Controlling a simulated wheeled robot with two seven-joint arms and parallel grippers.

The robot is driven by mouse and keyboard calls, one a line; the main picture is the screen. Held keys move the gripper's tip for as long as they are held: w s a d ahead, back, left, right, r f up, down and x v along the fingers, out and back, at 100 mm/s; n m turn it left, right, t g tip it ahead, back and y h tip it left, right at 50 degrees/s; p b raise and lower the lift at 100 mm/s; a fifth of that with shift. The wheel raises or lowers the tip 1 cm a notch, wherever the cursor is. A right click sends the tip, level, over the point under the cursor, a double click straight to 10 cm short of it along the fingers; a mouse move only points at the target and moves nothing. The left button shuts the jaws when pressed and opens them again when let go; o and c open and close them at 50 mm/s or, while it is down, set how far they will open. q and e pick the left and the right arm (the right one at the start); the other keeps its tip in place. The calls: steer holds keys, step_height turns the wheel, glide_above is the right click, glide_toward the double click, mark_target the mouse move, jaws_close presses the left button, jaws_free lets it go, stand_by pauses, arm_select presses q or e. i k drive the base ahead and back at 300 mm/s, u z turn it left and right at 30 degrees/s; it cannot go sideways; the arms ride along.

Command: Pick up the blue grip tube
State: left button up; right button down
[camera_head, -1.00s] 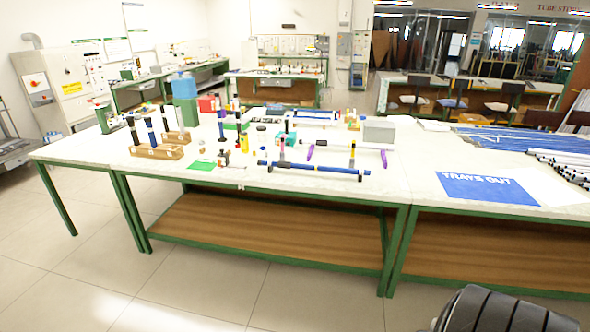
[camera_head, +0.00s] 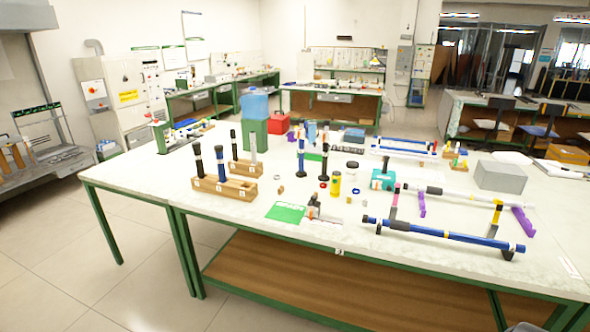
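Short upright tubes with blue and black parts stand in the front wooden block; one is a blue and black tube (camera_head: 220,163). A mostly black one (camera_head: 198,160) stands beside it. Two more dark tubes with blue parts stand upright on the table; one is the right one (camera_head: 325,165). I cannot tell from the picture which of these is the blue grip tube. Neither of my grippers is in view.
The white table (camera_head: 130,172) has a green frame. The left table end is clear.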

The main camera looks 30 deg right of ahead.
mark_target(465, 238)
steer(key=i, duration=2.75)
steer(key=z, duration=4.25)
